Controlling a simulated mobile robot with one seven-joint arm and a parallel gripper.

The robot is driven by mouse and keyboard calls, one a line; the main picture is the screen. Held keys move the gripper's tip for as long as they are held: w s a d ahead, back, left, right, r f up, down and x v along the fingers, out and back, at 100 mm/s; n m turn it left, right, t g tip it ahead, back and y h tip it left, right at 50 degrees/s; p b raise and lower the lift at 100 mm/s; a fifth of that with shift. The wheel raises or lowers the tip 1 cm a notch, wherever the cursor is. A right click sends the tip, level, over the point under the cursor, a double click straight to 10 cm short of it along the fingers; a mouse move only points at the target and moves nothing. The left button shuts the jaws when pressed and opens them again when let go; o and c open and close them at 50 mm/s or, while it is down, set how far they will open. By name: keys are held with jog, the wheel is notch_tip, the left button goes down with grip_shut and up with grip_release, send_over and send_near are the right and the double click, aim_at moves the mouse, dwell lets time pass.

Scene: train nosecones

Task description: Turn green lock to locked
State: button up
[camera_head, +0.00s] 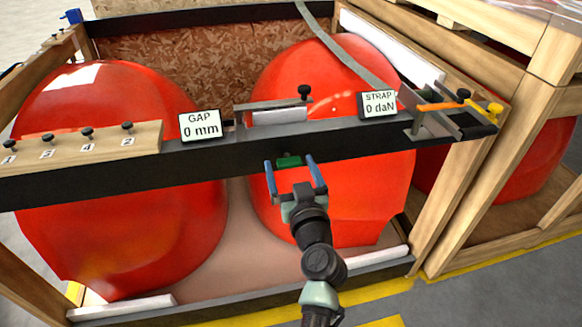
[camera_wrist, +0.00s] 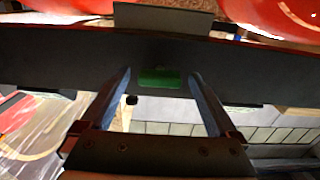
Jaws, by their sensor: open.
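The green lock (camera_head: 289,162) is a small green block on the front face of the black crossbar (camera_head: 215,158), near the bar's middle. It also shows in the wrist view (camera_wrist: 160,79) as a flat green rectangle, lying lengthwise along the bar. My gripper (camera_head: 293,170) is open in front of the bar, with one blue finger to each side of the lock. In the wrist view the fingers (camera_wrist: 160,88) stand left and right of the lock with a gap on both sides. I cannot tell how far the fingertips are from the bar.
Two big red nosecones (camera_head: 110,190) sit in the wooden crate behind the bar. On the bar are a GAP 0 mm display (camera_head: 199,125), a STRAP 0 daN display (camera_head: 378,104) and a numbered peg board (camera_head: 85,148). An orange lever (camera_head: 440,106) is at the right end.

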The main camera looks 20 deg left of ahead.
jog(key=shift+c, duration=0.3)
jog(key=c, duration=1.3)
jog(key=shift+m, duration=0.4)
jog(key=m+b, duration=0.1)
jog(key=m, duration=0.2)
jog(key=shift+m, duration=0.4)
jog(key=m, duration=0.4)
jog(key=m+p, duration=0.1)
jog(key=m, duration=0.4)
jog(key=m+p, duration=0.1)
jog(key=m, duration=0.3)
jog(key=shift+m, duration=0.3)
